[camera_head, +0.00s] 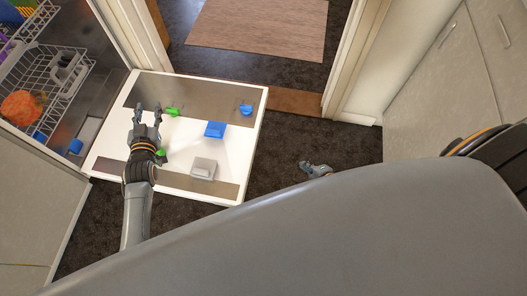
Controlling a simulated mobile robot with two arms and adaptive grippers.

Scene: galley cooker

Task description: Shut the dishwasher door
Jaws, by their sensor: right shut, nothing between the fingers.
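The dishwasher door (238,152) is folded down open and looks about level, with its white and metal inner face up. Green and blue parts and a grey box (204,168) are on that face. The dishwasher's inside (95,100) is exposed at the left. My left gripper (148,107) is over the left part of the door, its fingers apart and empty. I cannot tell whether it touches the door. My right gripper (318,168) shows over the dark floor, right of the door, shut and empty. My grey body hides the bottom of the view.
A wire rack (48,75) with an orange item (22,107) stands inside the dishwasher. Pale cabinets (440,80) stand at the right. A doorway with a brown mat (258,28) beyond is at the top. Dark floor (275,150) is clear right of the door.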

